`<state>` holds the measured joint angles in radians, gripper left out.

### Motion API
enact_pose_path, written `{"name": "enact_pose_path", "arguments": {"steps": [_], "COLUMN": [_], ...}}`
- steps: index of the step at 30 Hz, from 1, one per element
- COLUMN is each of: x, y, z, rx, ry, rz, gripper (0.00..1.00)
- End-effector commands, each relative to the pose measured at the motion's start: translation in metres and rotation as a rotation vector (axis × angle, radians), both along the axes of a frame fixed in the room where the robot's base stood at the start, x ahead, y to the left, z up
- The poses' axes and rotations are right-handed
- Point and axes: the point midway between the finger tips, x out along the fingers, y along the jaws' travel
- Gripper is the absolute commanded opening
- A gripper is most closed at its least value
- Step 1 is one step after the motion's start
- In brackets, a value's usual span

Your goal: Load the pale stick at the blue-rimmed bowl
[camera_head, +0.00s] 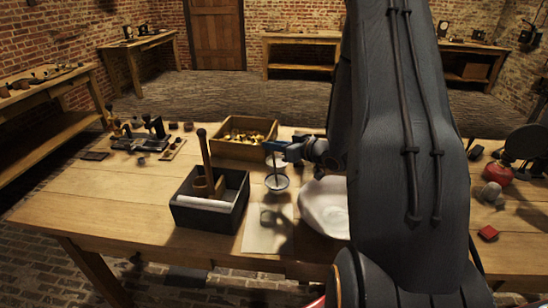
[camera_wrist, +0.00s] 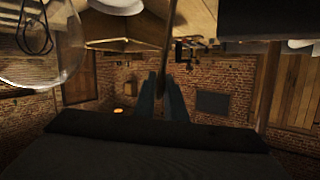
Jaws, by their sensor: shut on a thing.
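My gripper (camera_head: 277,147) is above the middle of the table in the head view, with blue fingers. It is shut on a thin upright rod (camera_head: 276,168), which looks dark here. The rod's lower end reaches down at a small pale blue-rimmed bowl (camera_head: 278,183); I cannot tell whether it touches the bowl. In the wrist view the rod (camera_wrist: 166,35) runs between the fingers (camera_wrist: 161,92). A long pale stick-like piece (camera_head: 203,203) lies in a black open box (camera_head: 232,216) to the left of the bowl.
A thick brown stick stands upright in a brown holder (camera_head: 205,186) at the black box. A wooden crate (camera_head: 226,147) of brass pieces is behind. A large white dish (camera_head: 323,207) is close right of the bowl, and a pale sheet (camera_head: 262,240) lies in front.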

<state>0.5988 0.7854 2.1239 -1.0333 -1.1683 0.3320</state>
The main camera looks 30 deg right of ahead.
Motion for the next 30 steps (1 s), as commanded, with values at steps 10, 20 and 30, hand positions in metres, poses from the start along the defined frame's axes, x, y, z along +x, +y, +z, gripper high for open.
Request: {"name": "enact_pose_path", "arguments": {"steps": [10,20,30], "x": [0.0,0.0,0.0], "y": [0.0,0.0,0.0], "z": [0.0,0.01,0.035], "rx": [0.0,-0.001,-0.001], "ry": [0.0,0.0,0.0], "rz": [0.0,0.0,0.0], "gripper": [0.0,0.0,0.0]}}
